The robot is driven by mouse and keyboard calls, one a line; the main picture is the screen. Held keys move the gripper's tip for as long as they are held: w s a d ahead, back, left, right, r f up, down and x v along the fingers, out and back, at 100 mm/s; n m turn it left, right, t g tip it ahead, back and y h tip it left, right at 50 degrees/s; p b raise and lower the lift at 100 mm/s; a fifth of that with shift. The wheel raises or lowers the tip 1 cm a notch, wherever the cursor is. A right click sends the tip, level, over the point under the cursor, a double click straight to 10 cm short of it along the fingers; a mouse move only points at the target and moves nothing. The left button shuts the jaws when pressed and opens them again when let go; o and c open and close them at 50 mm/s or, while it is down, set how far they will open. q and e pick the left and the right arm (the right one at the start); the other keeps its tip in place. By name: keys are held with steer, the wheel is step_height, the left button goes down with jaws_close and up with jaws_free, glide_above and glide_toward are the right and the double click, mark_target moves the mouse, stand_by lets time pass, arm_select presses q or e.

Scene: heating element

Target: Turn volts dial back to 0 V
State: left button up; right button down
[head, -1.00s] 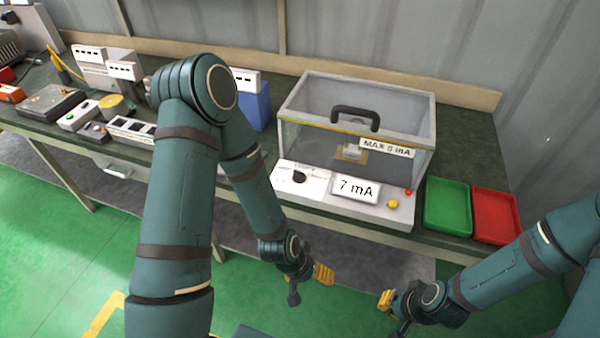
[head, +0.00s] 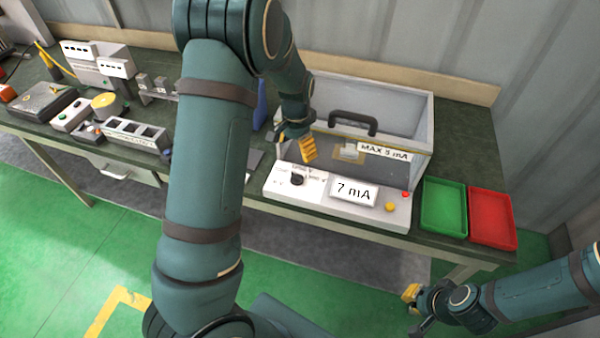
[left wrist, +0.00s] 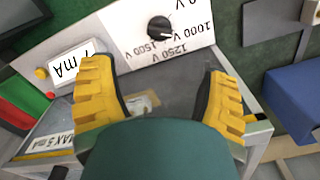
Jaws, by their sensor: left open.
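The black volts dial (head: 297,179) sits on the white sloped front panel (head: 320,194) of the clear-sided box. In the left wrist view the dial (left wrist: 160,27) is near the top, with 1000 V, 1250 V and 1500 V labels around it. Its exact setting is too small to tell. My left gripper (head: 295,150) is open and empty, above and just behind the dial. In the left wrist view its yellow fingers (left wrist: 156,75) are wide apart, with the dial beyond their tips. My right gripper (head: 414,306) is low at the right, away from the panel.
The display (head: 353,193) reads 7 mA. A yellow button (head: 390,207) and a red one (head: 405,194) are right of it. The box has a black handle (head: 345,121) and a MAX 5 mA label. Green (head: 444,231) and red (head: 492,239) trays stand to the right.

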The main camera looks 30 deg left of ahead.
mark_target(297, 175)
arm_select(q)
step_height(297, 175, down, 12)
steer(key=shift+r+b, duration=0.1)
steer(key=shift+b, duration=0.4)
steer(key=c, duration=1.2)
